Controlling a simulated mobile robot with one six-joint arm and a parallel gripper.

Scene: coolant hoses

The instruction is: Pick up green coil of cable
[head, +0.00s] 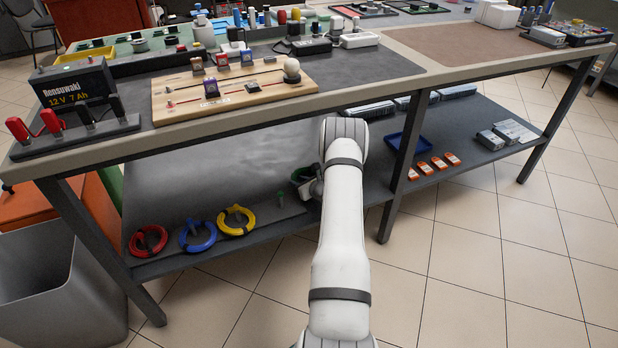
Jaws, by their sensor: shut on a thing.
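The green coil of cable (296,174) shows only in part, as a dark ring with a green edge near the lower shelf under the bench. My gripper (309,187) is at the right side of it and is shut on it. My white arm hides part of the gripper and the area behind it. I cannot tell how far the coil is above the shelf.
On the lower shelf (215,170) lie a red coil (148,241), a blue coil (198,237) and a yellow coil (236,222). A table leg (404,165) and a blue tray (408,143) are right of my arm.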

